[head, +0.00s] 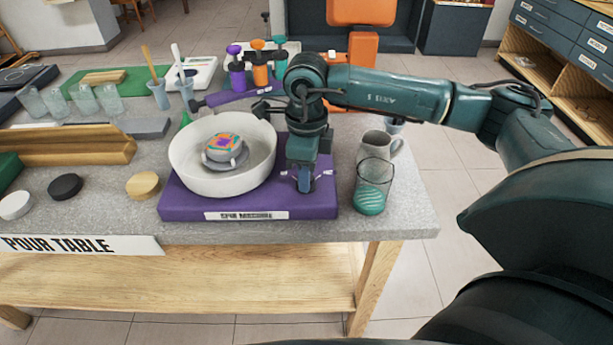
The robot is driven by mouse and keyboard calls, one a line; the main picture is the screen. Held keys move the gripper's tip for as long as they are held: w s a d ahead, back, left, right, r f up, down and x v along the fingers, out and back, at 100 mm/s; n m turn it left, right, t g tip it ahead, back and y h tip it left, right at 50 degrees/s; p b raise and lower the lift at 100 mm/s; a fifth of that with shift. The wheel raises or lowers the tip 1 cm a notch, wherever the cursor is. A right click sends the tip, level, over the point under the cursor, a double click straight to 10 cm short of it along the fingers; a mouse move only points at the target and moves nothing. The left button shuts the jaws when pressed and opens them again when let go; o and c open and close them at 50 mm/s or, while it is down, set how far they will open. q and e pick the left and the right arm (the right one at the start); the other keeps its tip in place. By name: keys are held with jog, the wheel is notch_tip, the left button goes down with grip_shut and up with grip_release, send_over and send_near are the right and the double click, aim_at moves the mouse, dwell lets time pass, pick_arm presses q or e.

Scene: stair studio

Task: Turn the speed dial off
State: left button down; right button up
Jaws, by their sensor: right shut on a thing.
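The spin machine (185,208) is a purple base with a label on its front. A white bowl (182,166) sits on it, with a round piece (222,148) painted in bright colours on a stand inside. My right gripper (306,185) points down at the right part of the base, where the speed dial is. It is shut on the dial, which its fingers mostly hide. Small pale marks show on the base on either side of the fingers. The dial's setting cannot be read. My left gripper is not in view.
A glass with green liquid (370,190) and a grey jug (386,146) stand close to the right of my gripper. Purple, orange and green bottles (260,68) stand behind. Clear cups (82,98), a wooden trough (70,146) and round discs (143,185) occupy the left.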

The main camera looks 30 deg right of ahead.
jog(key=shift+n+b, duration=0.6)
jog(key=shift+n, duration=0.5)
jog(key=o, duration=1)
jog(key=shift+r, duration=0.1)
notch_tip(320, 180, up, 13)
